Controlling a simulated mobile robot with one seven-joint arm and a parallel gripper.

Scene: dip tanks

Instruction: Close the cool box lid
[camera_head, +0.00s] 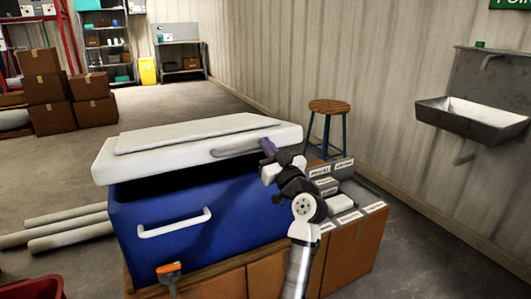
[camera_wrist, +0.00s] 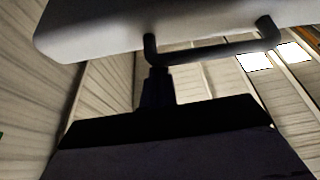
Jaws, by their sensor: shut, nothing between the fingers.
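The cool box (camera_head: 195,213) is blue with a white side handle (camera_head: 175,223). Its white lid (camera_head: 190,140) is partly open, with a dark gap showing above the blue body. A grey bar handle (camera_head: 238,152) is on the lid's edge. My gripper (camera_head: 267,147) is shut and empty at the right end of that bar. In the wrist view the lid (camera_wrist: 95,22) hangs overhead, and the bar (camera_wrist: 215,48) crosses below it. My dark fingers (camera_wrist: 157,85) reach up to the bar's left end; I cannot tell if they touch it.
The box stands on a wooden cabinet (camera_head: 347,259) with labelled trays (camera_head: 345,165) right of my arm. A stool (camera_head: 329,107) and wall sink (camera_head: 470,117) stand behind right. Grey pipes (camera_head: 65,228) lie left.

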